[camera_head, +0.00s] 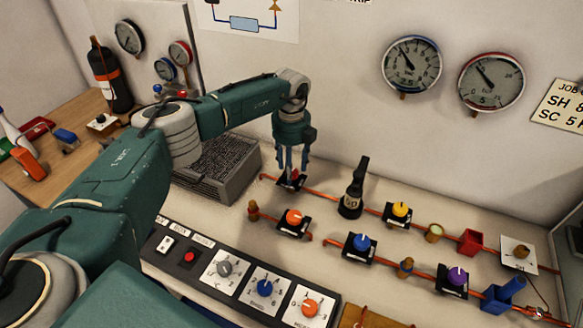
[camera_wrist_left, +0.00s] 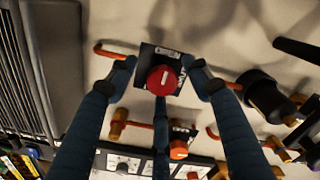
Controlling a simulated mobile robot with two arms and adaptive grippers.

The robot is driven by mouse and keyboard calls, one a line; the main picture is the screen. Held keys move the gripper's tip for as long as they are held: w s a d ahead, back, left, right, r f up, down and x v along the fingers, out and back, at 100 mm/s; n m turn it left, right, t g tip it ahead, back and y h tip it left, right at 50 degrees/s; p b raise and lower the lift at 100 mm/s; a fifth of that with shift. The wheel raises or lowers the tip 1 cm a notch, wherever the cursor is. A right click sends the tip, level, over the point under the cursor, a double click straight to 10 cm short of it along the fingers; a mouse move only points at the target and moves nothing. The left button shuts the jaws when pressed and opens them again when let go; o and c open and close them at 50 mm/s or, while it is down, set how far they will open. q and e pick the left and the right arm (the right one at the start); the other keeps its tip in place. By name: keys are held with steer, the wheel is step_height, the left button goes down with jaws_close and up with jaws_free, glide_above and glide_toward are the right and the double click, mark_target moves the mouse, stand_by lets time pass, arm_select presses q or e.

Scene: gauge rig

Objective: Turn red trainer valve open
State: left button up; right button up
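The red trainer valve is a round red knob (camera_wrist_left: 163,80) on a black square plate, on the orange pipe at the back of the bench. In the wrist view its white mark runs roughly up and down the picture. In the head view the red valve (camera_head: 291,180) is partly hidden by my fingers. My left gripper (camera_head: 291,162) points down, right above it. In the wrist view the fingers of this gripper (camera_wrist_left: 163,72) are spread on both sides of the knob, with gaps; a third finger is below it. My right gripper is not in view.
A black bottle-shaped device (camera_head: 353,190) stands right of the red valve. An orange valve (camera_head: 294,217), a blue valve (camera_head: 361,243) and a yellow valve (camera_head: 400,210) sit nearby. A grey vented box (camera_head: 218,170) is to the left. A control panel (camera_head: 190,257) runs along the front.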

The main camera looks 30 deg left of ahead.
arm_select(q)
step_height(320, 180, up, 12)
stand_by(0.6)
